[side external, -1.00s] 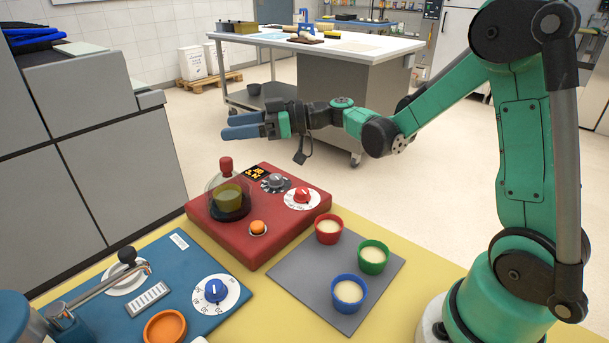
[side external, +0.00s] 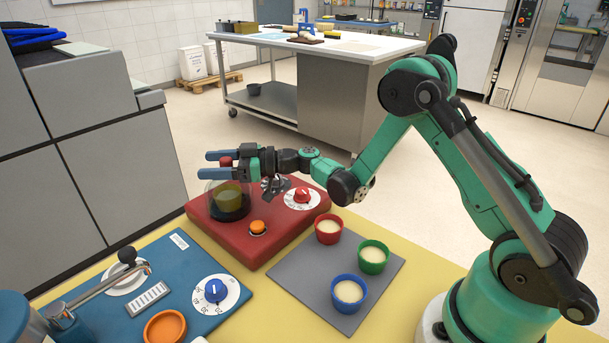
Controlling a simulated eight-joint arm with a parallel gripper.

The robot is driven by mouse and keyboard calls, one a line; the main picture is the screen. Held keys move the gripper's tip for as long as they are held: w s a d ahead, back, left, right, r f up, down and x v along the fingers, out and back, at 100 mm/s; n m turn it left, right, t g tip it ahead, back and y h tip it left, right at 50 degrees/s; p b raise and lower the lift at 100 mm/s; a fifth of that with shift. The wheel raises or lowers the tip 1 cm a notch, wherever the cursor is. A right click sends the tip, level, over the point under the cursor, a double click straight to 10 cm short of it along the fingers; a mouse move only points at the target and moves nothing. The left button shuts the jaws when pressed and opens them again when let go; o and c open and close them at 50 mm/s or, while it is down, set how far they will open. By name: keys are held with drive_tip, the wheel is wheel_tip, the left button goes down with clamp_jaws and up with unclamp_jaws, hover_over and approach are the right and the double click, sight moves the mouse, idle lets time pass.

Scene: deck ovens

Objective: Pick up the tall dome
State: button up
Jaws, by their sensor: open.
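My gripper hides part of the oven's display and small dial.
A grey mat (side external: 296,287) holds red (side external: 328,229), green (side external: 373,258) and blue (side external: 348,293) cups. The blue panel (side external: 185,262) at front left has a lever, a dial (side external: 215,291) and an orange bowl (side external: 165,327). A steel table (side external: 315,75) stands behind.

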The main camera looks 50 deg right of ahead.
clamp_jaws()
drive_tip(key=shift+r, duration=0.2)
idle(0.3)
wheel_tip(320, 180, up, 19)
drive_tip(key=shift+n, duration=0.3)
drive_tip(key=shift+a+f, duration=0.2)
drive_tip(key=shift+f, duration=4.45)
drive_tip(key=shift+a+f, duration=0.15)
drive_tip(key=shift+f, duration=4.5)
